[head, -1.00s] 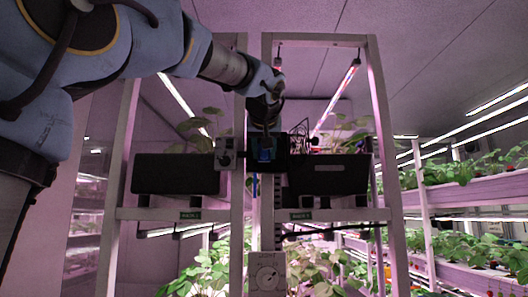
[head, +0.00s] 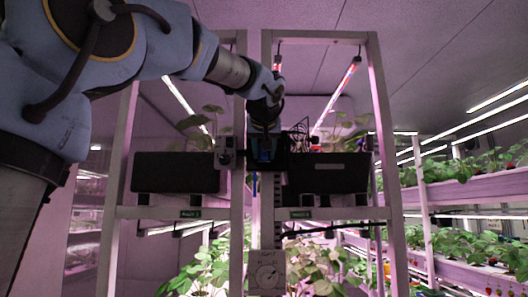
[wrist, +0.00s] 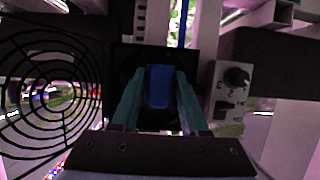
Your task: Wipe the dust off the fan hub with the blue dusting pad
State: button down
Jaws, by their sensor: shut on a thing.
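The blue dusting pad (wrist: 158,88) is between the two teal fingers of my gripper (wrist: 158,112) in the wrist view. In the head view my gripper (head: 265,147) is at the middle post, and a little of the blue pad (head: 265,155) shows. A dark square housing (wrist: 120,62) lies behind the pad; I cannot tell whether the pad touches it. A round fan guard (wrist: 88,70) of dark rings and spokes fills the left of the wrist view, beside the gripper. I cannot make out the hub or its dust clearly.
A small control box with a black knob (wrist: 236,77) stands close right of the gripper in the wrist view. Dark boxes (head: 176,173) (head: 327,173) sit either side of the middle post. A dial panel (head: 267,275) is below. Planted racks (head: 470,187) stand at right.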

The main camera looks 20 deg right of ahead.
jog(key=shift+s+d+b, duration=0.2)
jog(key=shift+s+d, duration=0.3)
jog(key=shift+d, duration=0.4)
jog(key=shift+s+d+b, duration=0.15)
jog(key=shift+s+d, duration=0.3)
jog(key=shift+d, duration=0.4)
jog(key=shift+w, duration=0.15)
jog(key=shift+w+a+b, duration=0.15)
jog(key=shift+w+a, duration=0.15)
jog(key=shift+a, duration=0.3)
jog(key=shift+w+a+b, duration=0.2)
jog(key=shift+w+a, duration=0.15)
jog(key=shift+a, duration=0.3)
jog(key=shift+w+a+b, duration=0.15)
jog(key=shift+w+a, duration=0.15)
jog(key=shift+a, duration=0.3)
jog(key=shift+s+a+f+b, duration=0.15)
jog(key=shift+s+a+b, duration=0.1)
jog(key=shift+b, duration=0.3)
jog(key=s+b, duration=0.1)
jog(key=s+a+b, duration=0.1)
jog(key=s, duration=0.1)
jog(key=s+b, duration=0.1)
jog(key=shift+s+a, duration=0.25)
jog(key=shift+a, duration=0.05)
jog(key=shift+s+a, duration=0.1)
jog(key=shift+s, duration=0.1)
